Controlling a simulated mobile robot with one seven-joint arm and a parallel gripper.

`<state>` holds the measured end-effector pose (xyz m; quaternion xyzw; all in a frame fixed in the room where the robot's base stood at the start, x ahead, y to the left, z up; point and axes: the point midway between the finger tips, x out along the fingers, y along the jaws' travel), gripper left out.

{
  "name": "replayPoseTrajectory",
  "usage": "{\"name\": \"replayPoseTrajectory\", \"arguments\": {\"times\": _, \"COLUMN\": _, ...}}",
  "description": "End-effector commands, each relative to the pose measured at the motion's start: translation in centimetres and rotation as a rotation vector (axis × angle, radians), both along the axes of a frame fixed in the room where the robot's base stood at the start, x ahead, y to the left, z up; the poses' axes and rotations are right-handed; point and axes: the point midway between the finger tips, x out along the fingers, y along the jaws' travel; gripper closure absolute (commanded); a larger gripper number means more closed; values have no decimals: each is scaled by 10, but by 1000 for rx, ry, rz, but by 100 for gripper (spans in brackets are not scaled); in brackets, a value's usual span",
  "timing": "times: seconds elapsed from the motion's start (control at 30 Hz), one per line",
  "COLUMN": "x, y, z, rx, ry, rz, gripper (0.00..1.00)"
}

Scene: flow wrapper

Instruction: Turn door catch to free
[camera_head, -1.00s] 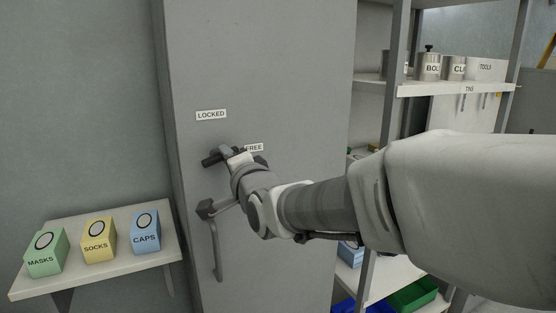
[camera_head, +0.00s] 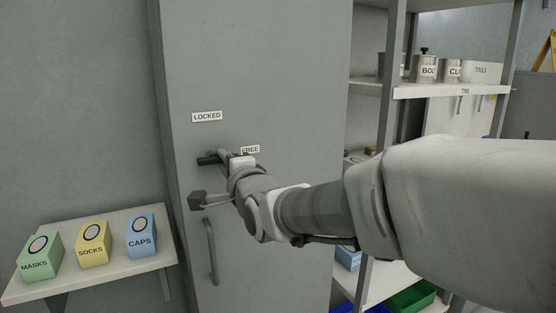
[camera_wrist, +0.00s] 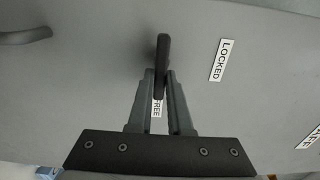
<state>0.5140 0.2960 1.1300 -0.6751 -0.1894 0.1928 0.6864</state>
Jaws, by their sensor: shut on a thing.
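The grey cabinet door (camera_head: 265,60) carries a LOCKED label (camera_head: 207,116) and a FREE label (camera_head: 250,149) below it to the right. My gripper (camera_head: 224,157) is at the door, left of the FREE label. In the wrist view, my gripper (camera_wrist: 161,78) is shut on the dark door catch (camera_wrist: 163,52), with one finger on each side of it. The catch's lower end points to the FREE label (camera_wrist: 157,109), which is partly covered by the fingers. The LOCKED label (camera_wrist: 220,60) is clear to the right. In the head view my gripper hides much of the catch.
A door handle (camera_head: 210,250) hangs below my gripper; its end also shows in the wrist view (camera_wrist: 25,36). A shelf (camera_head: 150,262) at left holds MASKS, SOCKS and CAPS boxes. A rack (camera_head: 388,120) with tins and bins stands at right, behind my arm.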

Motion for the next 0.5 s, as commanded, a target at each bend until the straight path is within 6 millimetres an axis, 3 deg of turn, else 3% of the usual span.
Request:
{"name": "replayPoseTrajectory", "arguments": {"times": 0.07, "x": -4, "y": 6, "z": -4, "rx": -4, "ry": 7, "rz": 14, "gripper": 100}}
{"name": "replayPoseTrajectory", "arguments": {"times": 0.1, "x": -4, "y": 6, "z": -4, "rx": -4, "ry": 7, "rz": 14, "gripper": 79}}
{"name": "replayPoseTrajectory", "arguments": {"times": 0.27, "x": -3, "y": 5, "z": -2, "rx": -4, "ry": 4, "rz": 12, "gripper": 50}}
{"name": "replayPoseTrajectory", "arguments": {"times": 0.5, "x": -2, "y": 3, "z": -1, "rx": -1, "ry": 2, "rz": 6, "gripper": 50}}
